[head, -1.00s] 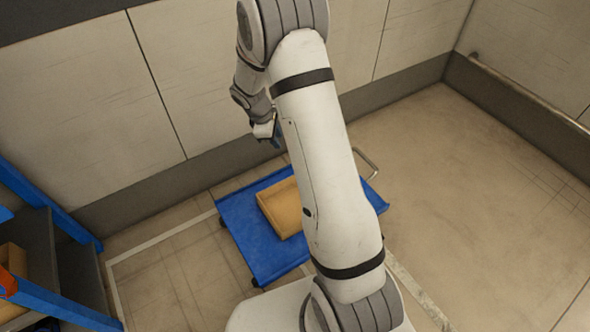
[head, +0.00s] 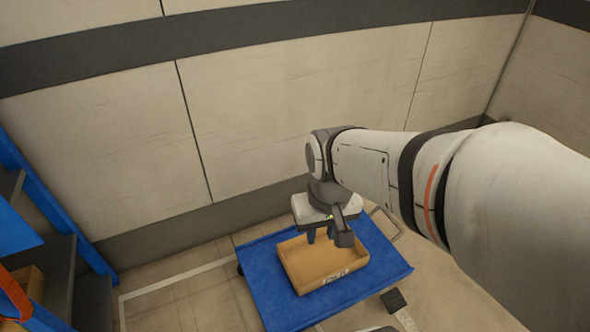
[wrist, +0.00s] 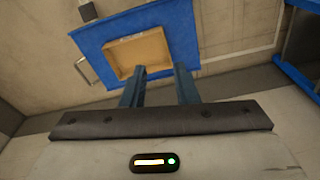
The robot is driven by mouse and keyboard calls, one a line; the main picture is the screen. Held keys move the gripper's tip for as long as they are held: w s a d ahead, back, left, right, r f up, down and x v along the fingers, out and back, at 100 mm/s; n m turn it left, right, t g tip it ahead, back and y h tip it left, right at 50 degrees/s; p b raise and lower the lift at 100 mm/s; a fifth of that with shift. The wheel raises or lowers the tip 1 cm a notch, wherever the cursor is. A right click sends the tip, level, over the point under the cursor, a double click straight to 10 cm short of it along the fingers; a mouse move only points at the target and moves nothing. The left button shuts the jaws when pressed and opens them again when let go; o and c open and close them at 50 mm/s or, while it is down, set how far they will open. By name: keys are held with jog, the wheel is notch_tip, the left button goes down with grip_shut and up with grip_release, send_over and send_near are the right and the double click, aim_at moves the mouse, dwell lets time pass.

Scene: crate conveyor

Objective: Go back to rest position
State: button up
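My gripper (head: 322,234) hangs over the blue cart in the head view, above the back part of a shallow tan crate. In the wrist view its two blue fingers (wrist: 158,78) stand apart with nothing between them. The tan crate (head: 338,282) lies on the cart and looks empty; it also shows in the wrist view (wrist: 118,70), beyond the fingers. My gripper is clear of the crate in the wrist view.
The blue cart (head: 265,262) stands near the panelled wall (head: 290,95), with a metal handle (head: 386,222) at its right. A blue-framed shelf (head: 70,225) with dark steps or boards is at the left edge. Bare floor lies between shelf and cart.

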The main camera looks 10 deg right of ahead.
notch_tip(320, 180, up, 51)
jog(key=s+t+p, duration=0.2)
jog(key=t+p, duration=0.1)
jog(key=p, duration=4.2)
jog(key=shift+g, duration=0.3)
jog(key=b+x, duration=0.2)
jog(key=s+b+x, duration=0.1)
jog(key=b+x, duration=0.1)
jog(key=shift+w+f, duration=0.15)
jog(key=shift+f, duration=0.25)
